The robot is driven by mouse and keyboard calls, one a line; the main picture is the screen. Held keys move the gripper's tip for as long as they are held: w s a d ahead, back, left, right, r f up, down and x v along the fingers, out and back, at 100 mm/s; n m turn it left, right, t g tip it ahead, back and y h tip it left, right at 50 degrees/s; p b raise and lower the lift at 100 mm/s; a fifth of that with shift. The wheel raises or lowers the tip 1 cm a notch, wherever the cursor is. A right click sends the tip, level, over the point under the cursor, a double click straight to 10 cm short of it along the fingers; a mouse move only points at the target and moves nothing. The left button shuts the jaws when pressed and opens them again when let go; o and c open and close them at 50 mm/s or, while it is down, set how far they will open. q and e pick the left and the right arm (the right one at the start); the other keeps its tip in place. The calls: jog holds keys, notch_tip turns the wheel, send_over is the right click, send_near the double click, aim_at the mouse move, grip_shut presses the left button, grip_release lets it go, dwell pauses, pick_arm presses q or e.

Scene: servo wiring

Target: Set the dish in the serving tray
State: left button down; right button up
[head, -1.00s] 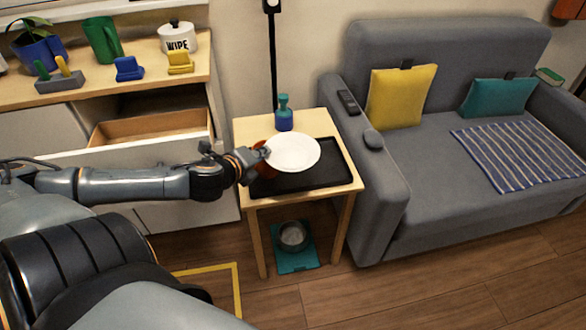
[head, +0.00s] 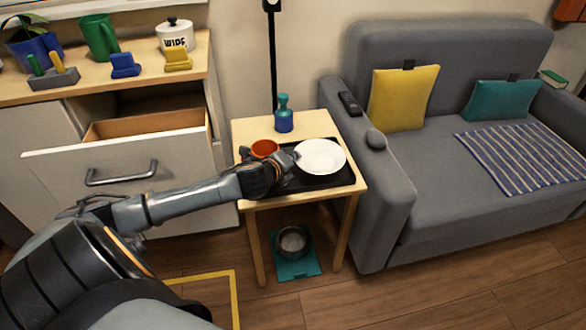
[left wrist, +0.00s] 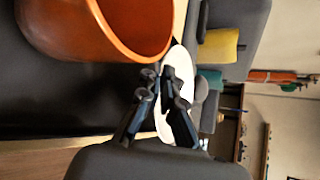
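The dish, a white round plate (head: 322,155), is over the right part of the black serving tray (head: 335,181) on the small wooden table. It looks nearly level; I cannot tell whether it rests on the tray. My left gripper (head: 291,158) is at the plate's left rim, its fingers closed on it. In the left wrist view the fingertips (left wrist: 170,76) come together over the white plate (left wrist: 184,62). My right gripper is not in view.
An orange cup (head: 264,148) stands at the tray's left, close to my gripper; it looms large in the left wrist view (left wrist: 75,25). A blue-green bottle (head: 284,115) stands behind the tray. The sofa arm (head: 385,185) borders the table's right side.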

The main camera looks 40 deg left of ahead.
pick_arm(q)
notch_tip(320, 180, down, 3)
jog(key=shift+r+b, duration=0.1)
jog(key=shift+b, duration=0.55)
jog(key=shift+f, duration=0.2)
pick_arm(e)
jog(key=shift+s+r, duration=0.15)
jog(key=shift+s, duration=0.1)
pick_arm(q)
jog(key=shift+f, duration=0.15)
jog(key=c, duration=1.8)
grip_release()
